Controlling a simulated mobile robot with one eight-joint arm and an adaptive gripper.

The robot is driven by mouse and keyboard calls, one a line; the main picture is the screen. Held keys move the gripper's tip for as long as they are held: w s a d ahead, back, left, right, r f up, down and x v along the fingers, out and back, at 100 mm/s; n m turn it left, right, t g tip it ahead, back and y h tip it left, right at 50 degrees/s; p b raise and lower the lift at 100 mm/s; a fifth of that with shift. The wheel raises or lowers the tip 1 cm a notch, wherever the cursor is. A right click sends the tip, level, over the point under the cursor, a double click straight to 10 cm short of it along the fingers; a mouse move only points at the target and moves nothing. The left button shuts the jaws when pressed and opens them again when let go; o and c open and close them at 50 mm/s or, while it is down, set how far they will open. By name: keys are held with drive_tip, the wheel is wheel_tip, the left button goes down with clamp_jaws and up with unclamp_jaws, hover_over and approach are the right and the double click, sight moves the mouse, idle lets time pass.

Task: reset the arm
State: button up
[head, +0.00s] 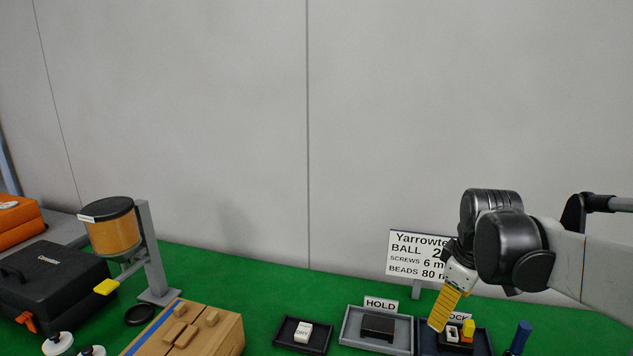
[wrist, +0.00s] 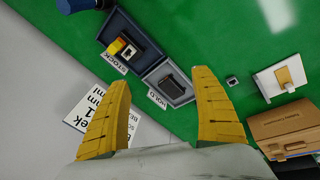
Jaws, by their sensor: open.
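My gripper (wrist: 160,118) shows in the wrist view with its two yellow fingers spread wide apart and nothing between them. In the head view my gripper (head: 437,326) hangs from my arm at the right, its yellow fingers pointing down in front of the sign and by the dark blue STOCK tray (head: 484,341). Seen side-on there, the fingers overlap. I cannot tell their exact height above the tray. The STOCK tray (wrist: 138,27) holds a yellow piece and a small white-and-black piece.
The grey HOLD tray (head: 348,329) holds a dark block (head: 378,326). A small black tray (head: 286,336) holds a white DRY block (head: 303,332). A wooden box (head: 222,327), an orange hopper (head: 112,232) and a black case (head: 50,285) stand left. Green surface (head: 260,280) is clear behind the trays.

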drive_tip(key=s+a+f+m+t, duration=0.1)
drive_tip(key=s+a+m, duration=0.3)
drive_tip(key=s, duration=0.4)
drive_tip(key=s+a+f+m+t, duration=0.1)
drive_tip(key=s+a+m, duration=0.3)
drive_tip(key=s, duration=0.4)
drive_tip(key=shift+s+t+y, duration=0.2)
drive_tip(key=shift+t+y, duration=0.1)
drive_tip(key=shift+t, duration=0.6)
drive_tip(key=shift+f, duration=0.1)
